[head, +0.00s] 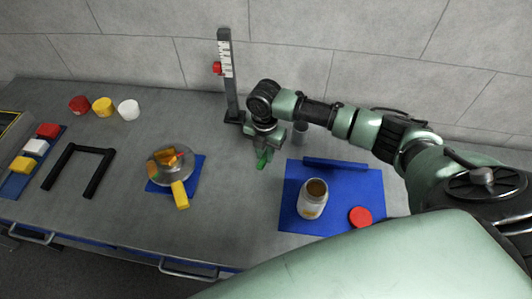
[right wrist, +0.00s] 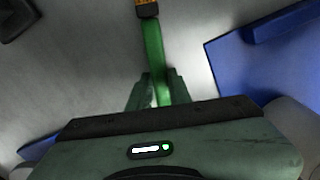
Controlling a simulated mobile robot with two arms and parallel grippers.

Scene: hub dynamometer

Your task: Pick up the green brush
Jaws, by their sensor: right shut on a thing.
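The green brush (head: 264,159) is in the grip of my right gripper (head: 264,150), near the middle of the counter in the head view. In the right wrist view the green brush (right wrist: 154,45) runs away from between the fingers of the right gripper (right wrist: 158,90), with a dark and orange end at the top edge. The right gripper is shut on its handle. I cannot tell whether the brush is lifted clear of the counter. My left gripper is not in view.
Behind the gripper stands a dark upright scale (head: 228,75) with a red slider. At right, a blue mat (head: 292,210) carries a jar (head: 312,202) and a red lid (head: 360,217). At left are a pan (head: 180,190), a black frame (head: 62,150) and several cups and blocks.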

